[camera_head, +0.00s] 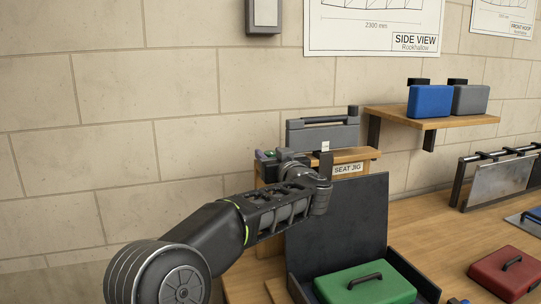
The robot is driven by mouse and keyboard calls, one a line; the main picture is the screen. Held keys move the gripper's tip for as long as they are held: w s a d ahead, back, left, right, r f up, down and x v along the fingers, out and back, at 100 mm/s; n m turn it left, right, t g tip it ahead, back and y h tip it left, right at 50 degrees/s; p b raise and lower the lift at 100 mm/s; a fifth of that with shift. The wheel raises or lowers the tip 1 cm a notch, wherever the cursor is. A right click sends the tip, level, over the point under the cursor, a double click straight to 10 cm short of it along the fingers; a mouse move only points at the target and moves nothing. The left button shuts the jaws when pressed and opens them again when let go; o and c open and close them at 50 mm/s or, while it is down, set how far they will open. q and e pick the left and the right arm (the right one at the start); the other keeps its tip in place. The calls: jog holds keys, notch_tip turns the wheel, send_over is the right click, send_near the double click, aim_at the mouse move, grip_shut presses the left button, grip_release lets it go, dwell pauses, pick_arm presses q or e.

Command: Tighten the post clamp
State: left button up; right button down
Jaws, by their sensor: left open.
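The wooden stand labelled SEAT JIG (348,169) stands against the back wall. A grey block with a dark bar along its top (312,135) sits on it, and a short dark knob shows at the bar's right end. I cannot make out which part is the post clamp; it may be hidden behind my arm. My left gripper (325,167) is in front of the stand, its dark finger upright just below the grey block. It is open, and nothing shows held in it. Whether it touches the stand is unclear. My right gripper is out of view.
An open dark case (336,222) with a green lidded box (365,285) lies below my left gripper. A red box (506,272) is on the wooden bench (430,236). A wall shelf (432,123) holds a blue box (430,101) and a grey box (470,99).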

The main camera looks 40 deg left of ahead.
pick_arm(q)
grip_shut()
dwell(0.4)
